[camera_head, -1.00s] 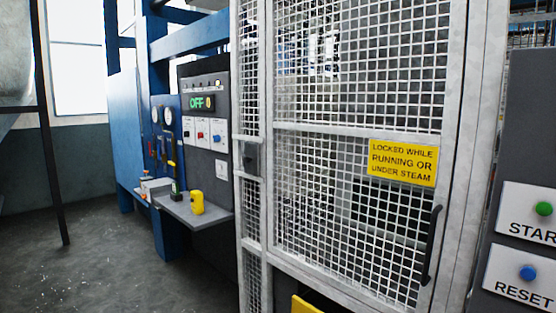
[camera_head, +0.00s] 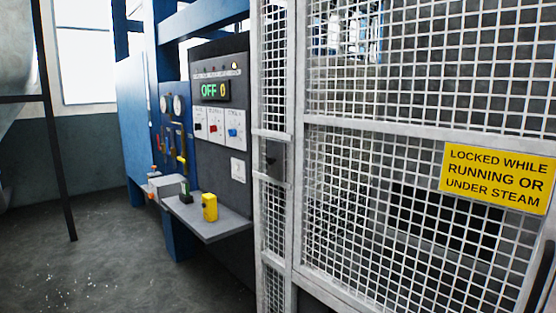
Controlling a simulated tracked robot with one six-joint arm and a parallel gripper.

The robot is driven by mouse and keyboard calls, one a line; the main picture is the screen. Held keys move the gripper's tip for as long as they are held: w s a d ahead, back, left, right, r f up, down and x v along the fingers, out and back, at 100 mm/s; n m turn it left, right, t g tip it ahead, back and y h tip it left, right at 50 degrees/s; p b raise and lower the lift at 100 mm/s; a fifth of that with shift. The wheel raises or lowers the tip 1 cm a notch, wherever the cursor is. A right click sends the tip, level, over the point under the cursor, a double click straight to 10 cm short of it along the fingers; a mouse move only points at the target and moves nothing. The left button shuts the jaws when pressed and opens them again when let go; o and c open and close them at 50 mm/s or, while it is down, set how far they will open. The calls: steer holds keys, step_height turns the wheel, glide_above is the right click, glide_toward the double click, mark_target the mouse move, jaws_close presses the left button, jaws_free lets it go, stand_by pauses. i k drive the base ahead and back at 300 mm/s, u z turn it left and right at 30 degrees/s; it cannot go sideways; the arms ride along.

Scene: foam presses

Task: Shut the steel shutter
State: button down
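I do not make out a steel shutter for certain in this view. A wire mesh guard door (camera_head: 415,131) in a pale metal frame fills the right side and stands closed in line with its fixed mesh panel (camera_head: 273,215). A yellow sign (camera_head: 497,177) on it reads "LOCKED WHILE RUNNING OR UNDER STEAM". A dark opening (camera_head: 445,222) shows behind the mesh. My gripper is not in view.
A dark control panel (camera_head: 221,110) shows a green "OFF" display (camera_head: 208,90) and several switches. A grey shelf (camera_head: 222,221) juts out below with a yellow item (camera_head: 209,207) on it. Blue press columns stand behind. Open floor (camera_head: 95,262) lies at the left.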

mark_target(276, 149)
steer(key=u, duration=0.5)
steer(key=i, duration=0.9)
steer(key=u, duration=0.65)
